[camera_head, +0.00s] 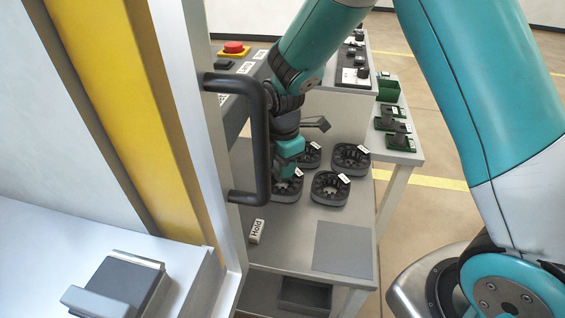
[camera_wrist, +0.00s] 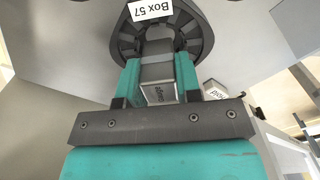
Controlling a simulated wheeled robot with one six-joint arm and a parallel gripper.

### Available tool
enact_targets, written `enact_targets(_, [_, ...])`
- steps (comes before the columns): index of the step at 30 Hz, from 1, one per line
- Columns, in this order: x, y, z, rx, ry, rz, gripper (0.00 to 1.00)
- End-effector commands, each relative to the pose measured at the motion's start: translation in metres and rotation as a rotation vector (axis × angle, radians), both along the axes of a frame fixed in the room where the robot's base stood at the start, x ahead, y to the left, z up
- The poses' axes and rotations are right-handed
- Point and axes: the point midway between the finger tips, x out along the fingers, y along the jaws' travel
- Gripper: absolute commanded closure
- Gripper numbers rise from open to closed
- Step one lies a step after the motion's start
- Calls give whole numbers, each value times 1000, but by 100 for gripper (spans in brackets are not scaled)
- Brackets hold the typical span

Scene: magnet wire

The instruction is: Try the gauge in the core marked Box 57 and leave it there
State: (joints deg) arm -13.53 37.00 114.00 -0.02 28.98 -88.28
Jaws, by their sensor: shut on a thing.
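My gripper (camera_head: 286,160) points down at the front left core on the table. In the wrist view my gripper (camera_wrist: 157,75) is shut on the grey gauge (camera_wrist: 158,90), one teal finger on each side. The dark ring core marked Box 57 (camera_wrist: 195,35) lies straight beyond the fingers, its white tag readable upside down. The gauge's far end overlaps the core's opening; how deep it sits is unclear. In the head view this appears to be the front left core (camera_head: 285,196), partly hidden by my gripper, which also hides the gauge there.
Other tagged cores stand close by: one to the right (camera_head: 330,192), one at the back right (camera_head: 350,158) and one behind (camera_head: 314,156). A Hold block (camera_head: 256,232) and a bare grey mat (camera_head: 343,248) lie in front. A dark door handle (camera_head: 262,140) stands left of the arm.

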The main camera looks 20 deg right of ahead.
Motion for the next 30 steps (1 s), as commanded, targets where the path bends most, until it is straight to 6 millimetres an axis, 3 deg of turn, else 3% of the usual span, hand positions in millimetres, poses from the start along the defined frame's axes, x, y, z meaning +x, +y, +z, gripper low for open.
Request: enact_targets(30, [0,0,-21,0,0,0,99])
